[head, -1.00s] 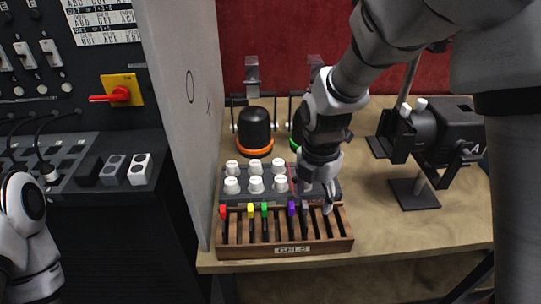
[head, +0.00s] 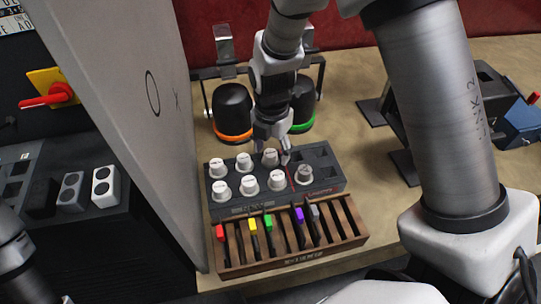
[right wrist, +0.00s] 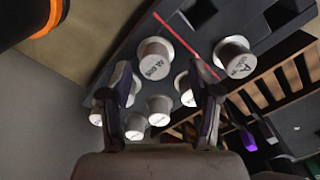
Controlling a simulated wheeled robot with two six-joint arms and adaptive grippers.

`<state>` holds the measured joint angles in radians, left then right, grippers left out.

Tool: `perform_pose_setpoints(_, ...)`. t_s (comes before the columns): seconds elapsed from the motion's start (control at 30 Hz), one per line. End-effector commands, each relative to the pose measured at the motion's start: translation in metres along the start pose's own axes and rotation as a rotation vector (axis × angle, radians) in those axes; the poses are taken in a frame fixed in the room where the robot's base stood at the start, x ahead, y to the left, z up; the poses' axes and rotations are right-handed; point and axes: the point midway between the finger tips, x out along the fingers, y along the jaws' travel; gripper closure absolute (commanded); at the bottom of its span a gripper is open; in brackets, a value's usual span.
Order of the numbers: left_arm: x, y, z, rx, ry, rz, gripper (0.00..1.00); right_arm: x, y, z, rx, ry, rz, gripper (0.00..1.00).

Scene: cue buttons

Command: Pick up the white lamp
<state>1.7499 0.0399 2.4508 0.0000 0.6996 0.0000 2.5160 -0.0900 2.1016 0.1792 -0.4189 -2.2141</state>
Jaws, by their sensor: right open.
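Several white, round-topped caps that look like lamps stand upright in a dark tray (head: 321,155). Print shows on them in the right wrist view, but I cannot tell which one is meant. My right gripper (head: 273,150) is open, pointing down at the back row. In the right wrist view, its fingers (right wrist: 167,74) are on either side of a white lamp (right wrist: 154,57), with no clear contact. It looks like the rightmost back-row lamp (head: 269,158) in the head view. A greyer cap (head: 304,174) stands alone across the red line. My left gripper is out of view.
A wooden rack (head: 290,266) with coloured-tipped pieces lies in front of the tray. Black domes with an orange ring (head: 233,108) and a green ring (head: 303,100) stand behind. A grey panel (head: 130,110) rises at left.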

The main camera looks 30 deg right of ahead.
Motion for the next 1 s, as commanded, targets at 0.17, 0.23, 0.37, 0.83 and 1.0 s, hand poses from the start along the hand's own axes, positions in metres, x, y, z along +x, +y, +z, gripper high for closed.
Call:
perform_pose_setpoints(0.17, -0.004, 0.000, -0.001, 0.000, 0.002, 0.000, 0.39, 0.020, -0.001, 0.000, 0.001, 0.000, 0.000, 0.38)
perform_pose_setpoints(0.23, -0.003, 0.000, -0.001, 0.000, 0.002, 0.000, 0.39, 0.020, 0.000, 0.000, 0.001, -0.001, 0.001, 0.38)
perform_pose_setpoints(0.37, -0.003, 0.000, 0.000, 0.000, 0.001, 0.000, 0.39, 0.020, 0.000, 0.000, 0.001, -0.001, 0.001, 0.45)
perform_pose_setpoints(0.83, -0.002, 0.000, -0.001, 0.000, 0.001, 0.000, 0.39, 0.020, 0.000, 0.000, 0.001, -0.001, 0.001, 1.00)
perform_pose_setpoints(1.0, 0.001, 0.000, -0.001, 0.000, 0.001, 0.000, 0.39, -0.001, 0.001, 0.001, 0.000, -0.003, 0.005, 1.00)
